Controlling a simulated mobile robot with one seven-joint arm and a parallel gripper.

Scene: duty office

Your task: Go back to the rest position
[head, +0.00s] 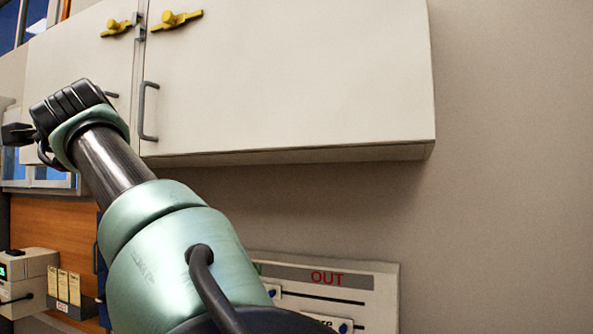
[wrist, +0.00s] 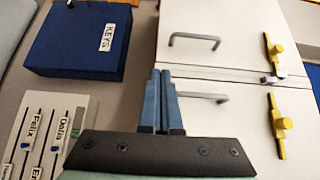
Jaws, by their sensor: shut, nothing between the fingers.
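My gripper (wrist: 163,76) shows in the wrist view with its two blue-grey fingers together and nothing between them. Its fingertips overlap the near part of the white wall cabinet (wrist: 225,65) in that view, close to one of the door handles; I cannot tell the distance. In the head view my arm reaches up and left in front of the wall cabinet (head: 290,80), its dark wrist end at the left edge. The fingers are not clear there.
The cabinet doors are shut, with yellow latches (head: 175,19) and grey handles (head: 148,110). A blue KEYS box (wrist: 80,40) and an in/out name board (wrist: 45,125) are on the wall. A beige device (head: 28,275) stands lower left. Bare wall (head: 510,170) lies right.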

